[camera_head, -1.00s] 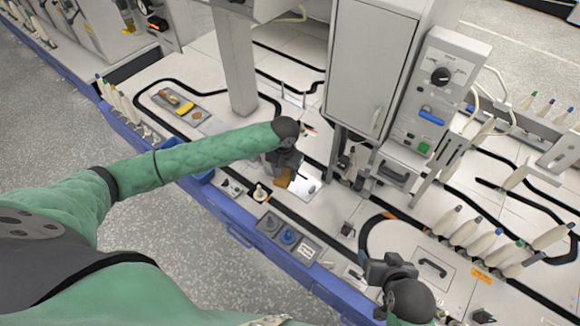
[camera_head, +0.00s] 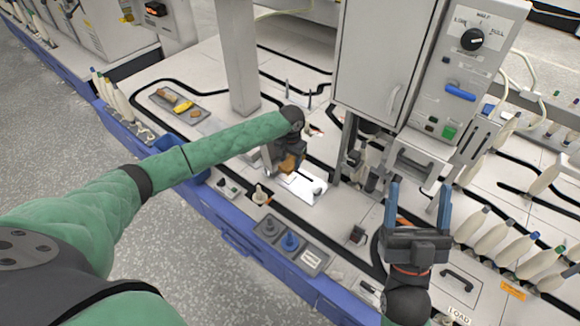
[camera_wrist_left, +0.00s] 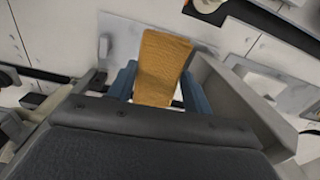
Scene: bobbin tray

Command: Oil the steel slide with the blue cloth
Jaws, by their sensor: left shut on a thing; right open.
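My left gripper (camera_head: 283,172) is shut on an ochre-orange cloth-like piece (camera_head: 290,163). In the left wrist view the piece (camera_wrist_left: 162,66) stands between the two blue fingers. I cannot make out a blue cloth in either view. A bright, pale metal plate, apparently the steel slide (camera_head: 308,188), lies just beside and below the held piece in the head view. A grey plate (camera_wrist_left: 118,30) shows behind the piece in the left wrist view; whether the piece touches it I cannot tell. My right gripper (camera_head: 417,205) is open and empty, its blue fingers pointing up the picture over the bench.
A grey tray (camera_head: 160,99) with brown and yellow items lies at the back left. A cabinet (camera_head: 375,60) and control box (camera_head: 465,75) stand behind. Bobbins (camera_head: 495,240) line the right.

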